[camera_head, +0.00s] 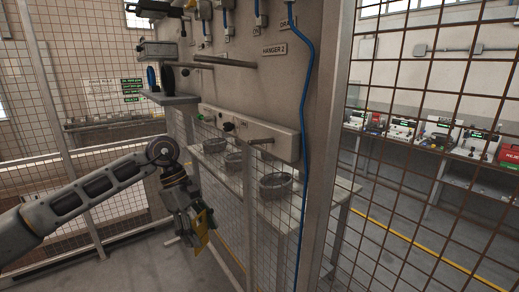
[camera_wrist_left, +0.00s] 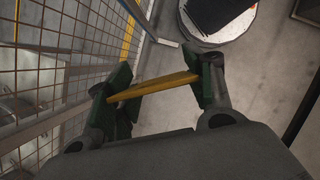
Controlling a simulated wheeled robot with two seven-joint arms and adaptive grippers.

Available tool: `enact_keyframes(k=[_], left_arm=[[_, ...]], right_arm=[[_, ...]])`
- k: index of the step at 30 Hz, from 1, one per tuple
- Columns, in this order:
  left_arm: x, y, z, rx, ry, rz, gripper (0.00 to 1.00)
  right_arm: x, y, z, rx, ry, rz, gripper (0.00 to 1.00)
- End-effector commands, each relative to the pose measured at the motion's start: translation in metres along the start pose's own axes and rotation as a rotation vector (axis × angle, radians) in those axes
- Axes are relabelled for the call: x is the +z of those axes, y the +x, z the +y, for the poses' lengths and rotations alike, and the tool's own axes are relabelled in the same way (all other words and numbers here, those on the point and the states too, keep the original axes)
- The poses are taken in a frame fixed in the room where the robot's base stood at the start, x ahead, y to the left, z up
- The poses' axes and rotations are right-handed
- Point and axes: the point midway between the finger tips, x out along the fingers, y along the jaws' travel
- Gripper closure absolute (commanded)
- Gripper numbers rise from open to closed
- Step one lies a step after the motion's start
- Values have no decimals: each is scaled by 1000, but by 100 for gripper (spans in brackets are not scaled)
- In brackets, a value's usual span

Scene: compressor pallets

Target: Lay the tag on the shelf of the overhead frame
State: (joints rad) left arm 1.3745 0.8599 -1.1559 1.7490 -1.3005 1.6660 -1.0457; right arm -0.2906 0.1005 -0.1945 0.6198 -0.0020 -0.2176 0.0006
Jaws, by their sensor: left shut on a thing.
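The yellow tag (camera_head: 203,228) is held in my left gripper (camera_head: 192,222), low in front of the mesh and below the panel. In the left wrist view the tag (camera_wrist_left: 150,88) spans between the two green-padded fingers of the gripper (camera_wrist_left: 162,84), which are shut on it. A small grey shelf (camera_head: 172,99) sticks out from the left edge of the frame's upright panel (camera_head: 255,85), with dark round items on or just above it. The gripper is well below this shelf and apart from it. My right gripper is in neither view.
Pegs and a blue cable (camera_head: 304,95) stand out from the panel, under a "HANGER 2" label (camera_head: 274,50). Wire baskets (camera_head: 276,185) sit on a table behind the mesh. Mesh fencing (camera_head: 435,130) closes off the right. Open floor lies below the gripper.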

Motion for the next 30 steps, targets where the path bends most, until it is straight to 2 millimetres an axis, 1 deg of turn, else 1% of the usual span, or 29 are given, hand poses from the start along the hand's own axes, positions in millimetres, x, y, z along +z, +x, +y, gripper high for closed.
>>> enact_keyframes(k=[1,17,30], left_arm=[[-4,6,1,-13,26,-1,63],[-46,73,-1,-146,347,0,63],[-83,132,-14,-263,630,0,63]], right_arm=[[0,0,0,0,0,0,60],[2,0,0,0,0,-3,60],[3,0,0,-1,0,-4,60]])
